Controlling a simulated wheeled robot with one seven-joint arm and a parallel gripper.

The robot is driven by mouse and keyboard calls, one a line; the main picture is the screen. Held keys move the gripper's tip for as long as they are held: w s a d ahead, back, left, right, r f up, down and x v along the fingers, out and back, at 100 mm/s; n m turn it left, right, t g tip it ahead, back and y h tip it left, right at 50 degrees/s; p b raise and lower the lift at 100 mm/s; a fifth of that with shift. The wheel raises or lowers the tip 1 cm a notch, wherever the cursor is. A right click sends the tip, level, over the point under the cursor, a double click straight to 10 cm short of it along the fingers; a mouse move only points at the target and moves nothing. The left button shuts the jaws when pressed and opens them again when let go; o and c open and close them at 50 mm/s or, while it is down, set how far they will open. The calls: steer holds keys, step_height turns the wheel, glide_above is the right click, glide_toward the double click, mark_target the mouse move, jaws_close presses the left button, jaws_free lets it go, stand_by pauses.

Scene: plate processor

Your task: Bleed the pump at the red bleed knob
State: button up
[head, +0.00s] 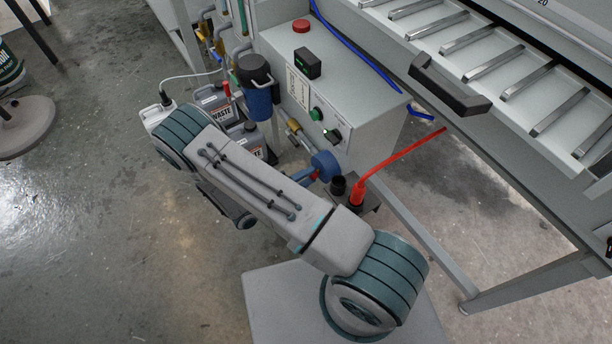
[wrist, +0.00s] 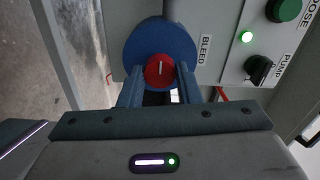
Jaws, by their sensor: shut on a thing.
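The red bleed knob (wrist: 160,71) sits on the front of the round blue pump body (wrist: 160,42), beside the BLEED label (wrist: 205,50). Its white mark points about straight up in the wrist view. My gripper (wrist: 160,80) is shut on the red knob, one finger at each side. In the head view the blue pump (head: 325,165) shows just beyond my arm, low beside the grey cabinet.
The grey cabinet (head: 372,92) carries a green button (head: 316,113) and the black PUMP switch (wrist: 258,69), with a lit green lamp (wrist: 247,37) near it. A red hose (head: 400,153) rises right of the pump. Waste jugs (head: 214,105) and a blue filter (head: 258,95) stand left.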

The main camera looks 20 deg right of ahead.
stand_by(0.3)
steer(key=o, duration=1)
steer(key=shift+c, duration=0.2)
steer(key=v, duration=1.4)
steer(key=shift+p, duration=0.35)
stand_by(1.0)
